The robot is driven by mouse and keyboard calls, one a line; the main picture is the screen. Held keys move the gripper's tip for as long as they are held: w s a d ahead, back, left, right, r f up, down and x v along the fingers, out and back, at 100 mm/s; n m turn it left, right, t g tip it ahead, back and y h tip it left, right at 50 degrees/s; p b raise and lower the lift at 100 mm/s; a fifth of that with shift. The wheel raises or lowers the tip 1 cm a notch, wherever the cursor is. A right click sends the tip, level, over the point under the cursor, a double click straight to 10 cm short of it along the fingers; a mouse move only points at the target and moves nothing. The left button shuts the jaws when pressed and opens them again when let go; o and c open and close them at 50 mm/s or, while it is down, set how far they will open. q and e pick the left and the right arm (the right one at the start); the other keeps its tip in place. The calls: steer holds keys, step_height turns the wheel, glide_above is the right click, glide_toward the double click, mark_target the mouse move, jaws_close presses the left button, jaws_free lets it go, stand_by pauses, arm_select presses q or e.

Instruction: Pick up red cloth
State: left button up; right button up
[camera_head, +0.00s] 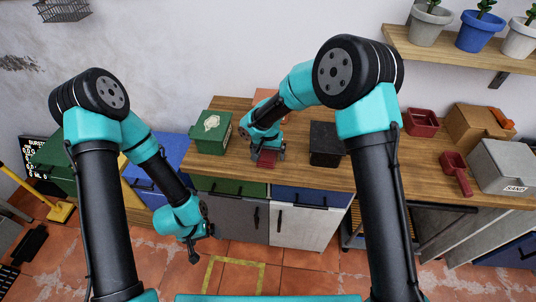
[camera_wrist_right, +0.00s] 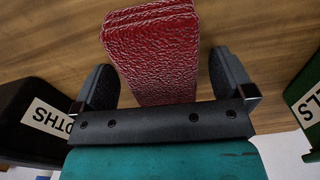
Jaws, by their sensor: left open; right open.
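The red cloth (camera_head: 265,161) is a folded, textured block lying on the wooden counter, partly hidden by my right gripper in the head view. In the right wrist view the red cloth (camera_wrist_right: 153,52) extends between the two fingers. My right gripper (camera_head: 268,153) is directly over the cloth, its fingers apart on either side; it also shows in the right wrist view (camera_wrist_right: 163,80). A gap shows between the cloth and each finger. My left gripper (camera_head: 194,247) hangs low in front of the cabinets, open and empty, away from the cloth.
A green box (camera_head: 211,133) stands left of the cloth and a black box (camera_head: 326,144) right of it. The black box (camera_wrist_right: 30,120) has a label ending in "OTHS". A red tray (camera_head: 422,122), red scoop (camera_head: 456,174) and grey box (camera_head: 505,166) sit further right on the wooden counter (camera_head: 385,172).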

steer(key=c, duration=1)
steer(key=shift+r, duration=0.15)
steer(key=shift+r, duration=0.25)
step_height(320, 180, up, 3)
steer(key=shift+f, duration=0.15)
steer(key=s, duration=0.5)
steer(key=s+r, duration=0.1)
steer(key=s, duration=1)
steer(key=shift+r, duration=0.25)
